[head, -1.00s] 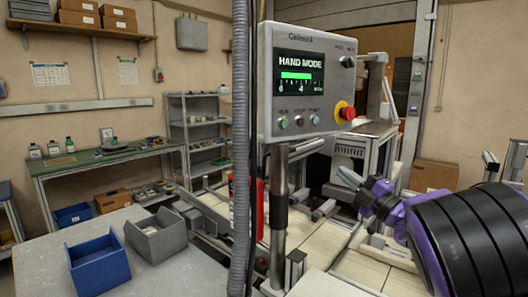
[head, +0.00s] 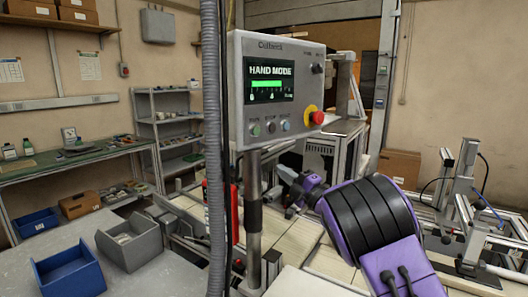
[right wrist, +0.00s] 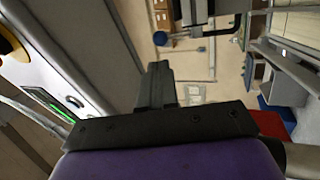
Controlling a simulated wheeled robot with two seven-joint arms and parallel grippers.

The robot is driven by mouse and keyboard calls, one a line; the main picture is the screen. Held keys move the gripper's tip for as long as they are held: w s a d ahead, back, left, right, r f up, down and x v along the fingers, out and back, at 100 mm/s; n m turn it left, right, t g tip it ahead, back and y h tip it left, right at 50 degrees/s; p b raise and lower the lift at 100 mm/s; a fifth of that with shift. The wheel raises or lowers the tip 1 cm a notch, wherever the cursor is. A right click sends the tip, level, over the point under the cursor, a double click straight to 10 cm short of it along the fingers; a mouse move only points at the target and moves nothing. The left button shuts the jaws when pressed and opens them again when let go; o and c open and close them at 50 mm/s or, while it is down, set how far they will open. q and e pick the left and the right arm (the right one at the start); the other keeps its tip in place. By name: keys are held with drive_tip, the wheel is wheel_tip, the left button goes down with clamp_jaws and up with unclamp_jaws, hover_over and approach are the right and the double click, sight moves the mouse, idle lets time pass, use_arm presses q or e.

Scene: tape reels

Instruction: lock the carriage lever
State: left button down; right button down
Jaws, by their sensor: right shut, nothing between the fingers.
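My right gripper (head: 290,190) is small in the head view, at the far end of my purple and black arm, to the right of the control panel's post. In the right wrist view its dark fingers (right wrist: 160,85) are together, with nothing between them. I cannot make out the carriage lever for certain in either view. A metal fixture (head: 460,190) with upright posts and a blue hose stands at the right of the head view. My arm hides part of the machine bed behind it. My left gripper is not in view.
The control panel (head: 275,90) reads HAND MODE; its post (head: 253,215) stands left of my right gripper. The panel also shows close by in the wrist view (right wrist: 60,105). A grey corrugated hose (head: 212,150) hangs at the left. Blue (head: 68,270) and grey bins (head: 130,243) sit on the table.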

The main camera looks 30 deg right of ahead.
drive_tip(key=p+x, duration=0.4)
drive_tip(key=x, duration=0.4)
drive_tip(key=shift+r, duration=0.1)
